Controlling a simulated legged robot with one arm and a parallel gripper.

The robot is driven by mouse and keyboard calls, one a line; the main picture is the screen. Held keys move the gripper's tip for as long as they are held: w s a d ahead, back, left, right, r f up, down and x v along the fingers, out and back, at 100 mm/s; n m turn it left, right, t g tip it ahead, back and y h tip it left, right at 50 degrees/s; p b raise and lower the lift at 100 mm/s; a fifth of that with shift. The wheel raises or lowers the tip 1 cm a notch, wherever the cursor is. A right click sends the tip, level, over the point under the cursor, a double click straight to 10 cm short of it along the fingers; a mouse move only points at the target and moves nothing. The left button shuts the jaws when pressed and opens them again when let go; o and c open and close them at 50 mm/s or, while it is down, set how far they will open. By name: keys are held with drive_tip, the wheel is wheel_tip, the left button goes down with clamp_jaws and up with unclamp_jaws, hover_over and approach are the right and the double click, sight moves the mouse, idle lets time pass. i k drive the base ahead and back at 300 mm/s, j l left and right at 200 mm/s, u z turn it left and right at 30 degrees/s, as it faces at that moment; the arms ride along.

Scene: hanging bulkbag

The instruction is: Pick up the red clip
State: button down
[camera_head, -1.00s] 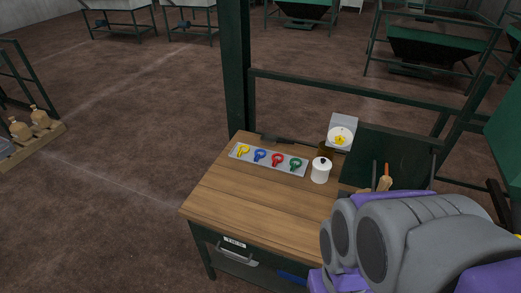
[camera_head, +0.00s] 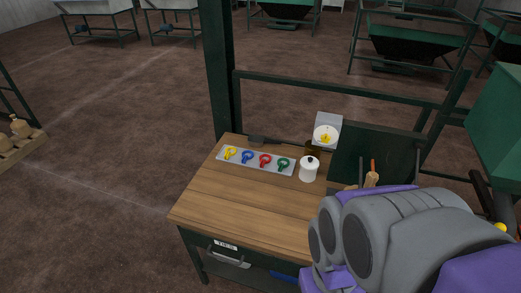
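The red clip (camera_head: 265,160) lies on a grey tray (camera_head: 222,160) near the back of a wooden table (camera_head: 240,206). It is third from the left in a row, between a blue clip (camera_head: 247,157) and a green clip (camera_head: 283,164). A yellow clip (camera_head: 230,153) is at the left end. My grey and purple arm fills the lower right of the view, to the right of the tray and apart from it. My gripper's fingers do not show.
A white lidded jar (camera_head: 309,169) stands right of the tray. A dark post (camera_head: 217,70) and rail (camera_head: 340,88) stand behind the table. The table's front is clear.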

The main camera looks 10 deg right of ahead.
sight(262, 164)
drive_tip(key=z, duration=1)
drive_tip(key=i+j, duration=0.1)
drive_tip(key=j, duration=0.25)
drive_tip(key=i+j+u, duration=0.1)
drive_tip(key=j, duration=0.25)
drive_tip(key=i+j, duration=0.15)
drive_tip(key=j, duration=0.2)
drive_tip(key=i+j, duration=0.15)
drive_tip(key=j, duration=0.15)
drive_tip(key=j+u, duration=0.05)
